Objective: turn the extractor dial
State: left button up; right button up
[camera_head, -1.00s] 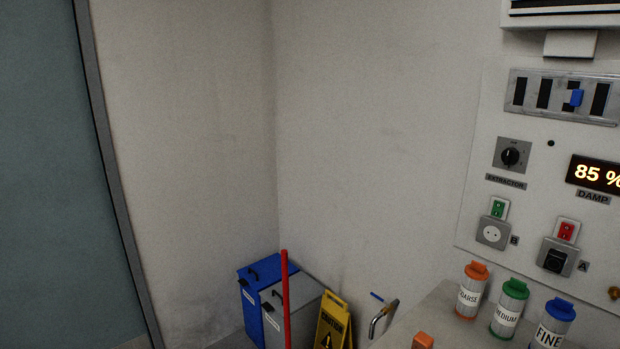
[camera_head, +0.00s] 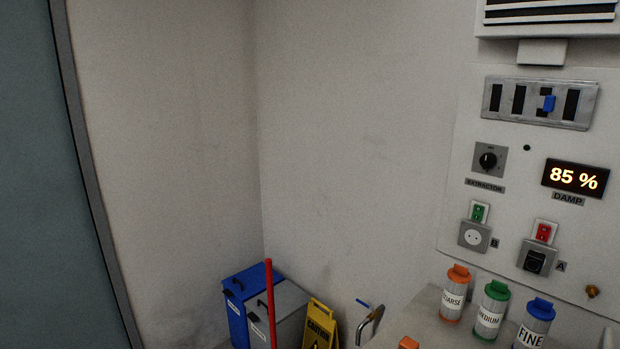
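The extractor dial (camera_head: 488,160) is a round black knob on a grey square plate on the white wall panel at the right. The label EXTRACTOR (camera_head: 484,186) sits just below it. A light mark shows on the knob, but its exact setting is too small to read. Neither of my grippers is in view, and nothing touches or covers the dial.
Right of the dial a display (camera_head: 575,177) reads 85 %. Below are socket B (camera_head: 474,236) and socket A (camera_head: 536,258) with switches. Jars labelled COARSE (camera_head: 454,294), MEDIUM (camera_head: 490,311) and FINE (camera_head: 534,325) stand on the counter below. Bins (camera_head: 250,290) stand in the corner.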

aim_at(487, 160)
jog(key=k+l+z, duration=0.1)
jog(key=z, duration=1.05)
jog(key=k+l, duration=0.05)
jog(key=k, duration=0.05)
